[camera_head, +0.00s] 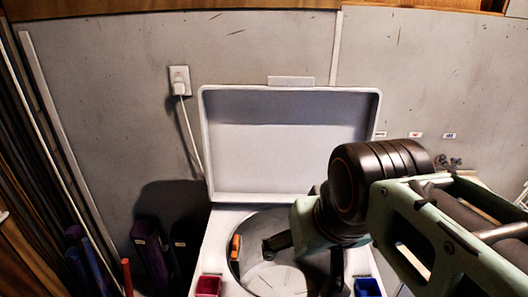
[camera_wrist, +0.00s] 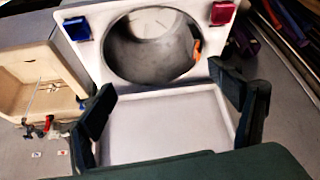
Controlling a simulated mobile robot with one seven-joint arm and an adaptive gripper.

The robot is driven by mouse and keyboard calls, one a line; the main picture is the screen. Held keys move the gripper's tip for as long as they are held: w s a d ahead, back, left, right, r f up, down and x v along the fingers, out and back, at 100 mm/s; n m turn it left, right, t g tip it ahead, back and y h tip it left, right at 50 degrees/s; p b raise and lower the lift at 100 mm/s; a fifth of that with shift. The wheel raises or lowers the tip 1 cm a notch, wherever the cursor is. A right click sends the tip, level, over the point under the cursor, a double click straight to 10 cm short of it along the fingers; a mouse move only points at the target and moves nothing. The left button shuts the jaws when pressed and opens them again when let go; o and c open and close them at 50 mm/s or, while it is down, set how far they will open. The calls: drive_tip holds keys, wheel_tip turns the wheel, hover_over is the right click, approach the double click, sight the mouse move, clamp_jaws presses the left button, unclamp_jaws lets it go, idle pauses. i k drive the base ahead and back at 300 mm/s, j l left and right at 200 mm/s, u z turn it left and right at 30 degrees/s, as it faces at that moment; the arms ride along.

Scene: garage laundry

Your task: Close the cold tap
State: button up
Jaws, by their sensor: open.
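Small tap fittings (camera_head: 448,162) show on the back wall at the right, partly hidden behind my arm in the head view. In the wrist view, tap fittings (camera_wrist: 34,130) sit at the edge of a beige basin at the left, with a red part (camera_wrist: 48,122) and a small blue part (camera_wrist: 82,104) that may be the cold tap's handle. Whether the cold tap is open or closed is too small to tell. My gripper (camera_head: 306,262) is open and empty over the washer opening, apart from the taps; its two dark fingers also frame the wrist view (camera_wrist: 164,88).
The white top-loading washer has its lid (camera_head: 290,165) raised. An orange item (camera_head: 235,246) is in its drum (camera_wrist: 145,55).

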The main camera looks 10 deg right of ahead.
sight(454, 162)
drive_tip(key=z, duration=1.55)
drive_tip(key=k+l, duration=0.1)
drive_tip(key=l, duration=1.6)
drive_tip(key=i+l+u, duration=0.1)
drive_tip(key=l, duration=0.3)
drive_tip(key=i+l, duration=0.25)
drive_tip(key=l+u, duration=0.05)
drive_tip(key=l, duration=0.05)
